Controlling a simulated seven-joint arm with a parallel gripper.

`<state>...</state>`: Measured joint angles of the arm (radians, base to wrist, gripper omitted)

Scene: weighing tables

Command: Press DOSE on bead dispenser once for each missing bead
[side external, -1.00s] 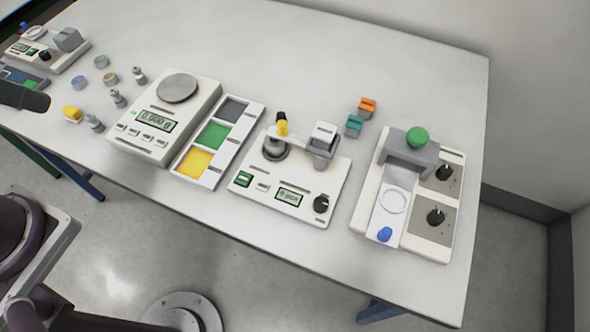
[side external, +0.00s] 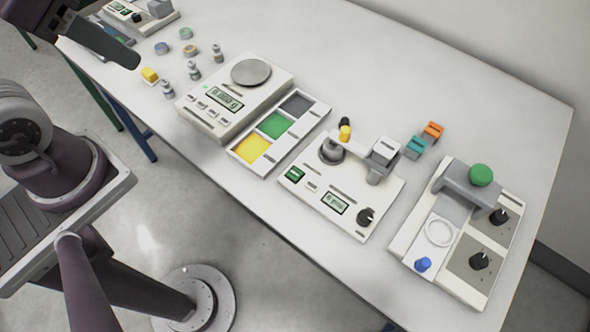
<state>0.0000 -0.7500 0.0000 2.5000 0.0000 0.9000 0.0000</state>
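No label reading DOSE is legible, so I cannot tell for certain which device is the bead dispenser. A white device (side external: 318,203) in the middle has a small display (side external: 335,203), a green-lit panel (side external: 295,174), a black knob (side external: 366,216) and a yellow-topped part (side external: 345,133). A device at the right (side external: 400,246) has a green knob (side external: 481,175), a blue button (side external: 423,264) and two black dials. No beads can be made out. A dark end part of my arm (side external: 105,45) hangs at the upper left, away from both; its fingers are not distinguishable.
A balance (side external: 222,126) with a round pan and a tray (side external: 322,112) with grey, green and yellow sections stand left of the middle device. Orange (side external: 433,131) and teal (side external: 416,148) blocks lie behind. The right back table is clear.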

